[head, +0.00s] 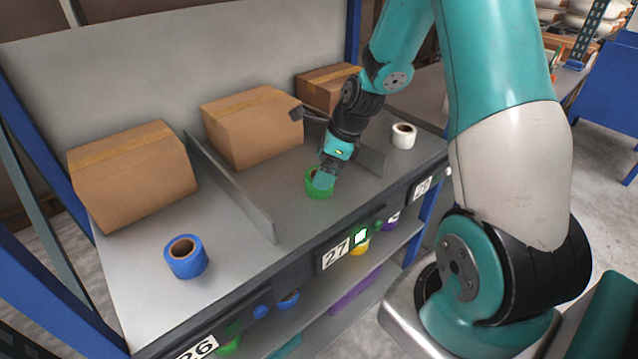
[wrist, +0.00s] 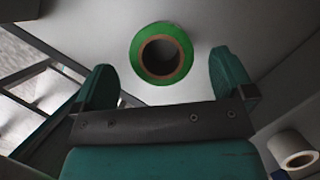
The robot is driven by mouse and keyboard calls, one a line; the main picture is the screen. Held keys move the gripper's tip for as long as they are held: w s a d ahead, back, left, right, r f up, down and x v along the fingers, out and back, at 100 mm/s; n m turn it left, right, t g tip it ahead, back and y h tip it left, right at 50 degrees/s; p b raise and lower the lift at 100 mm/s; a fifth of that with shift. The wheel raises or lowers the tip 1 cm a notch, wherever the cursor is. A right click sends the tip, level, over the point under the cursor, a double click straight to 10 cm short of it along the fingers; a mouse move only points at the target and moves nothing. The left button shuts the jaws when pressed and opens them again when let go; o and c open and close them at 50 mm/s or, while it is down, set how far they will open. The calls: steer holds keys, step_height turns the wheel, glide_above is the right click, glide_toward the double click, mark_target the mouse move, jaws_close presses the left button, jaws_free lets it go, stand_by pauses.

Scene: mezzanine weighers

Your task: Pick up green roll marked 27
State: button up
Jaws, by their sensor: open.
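The green roll (head: 318,190) stands on the grey bench top in the middle bay, behind the label 27 (head: 336,254). Its upper part is partly hidden by my gripper (head: 323,176) in the head view. In the wrist view the green roll (wrist: 161,53) shows from above, with a brown core and a dark hole. My gripper (wrist: 164,75) is open, its two teal fingers apart and empty. The roll lies just beyond the fingertips, roughly centred between them. Whether a finger touches it I cannot tell.
A blue roll (head: 186,257) stands in the left bay and a white roll (head: 404,135) in the right bay. Low grey dividers (head: 231,187) separate the bays. Cardboard boxes (head: 252,128) stand behind. The lower shelf holds several coloured rolls.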

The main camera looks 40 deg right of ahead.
steer(key=x, duration=0.5)
steer(key=c, duration=1)
steer(key=shift+c, duration=0.3)
steer(key=shift+r, duration=0.1)
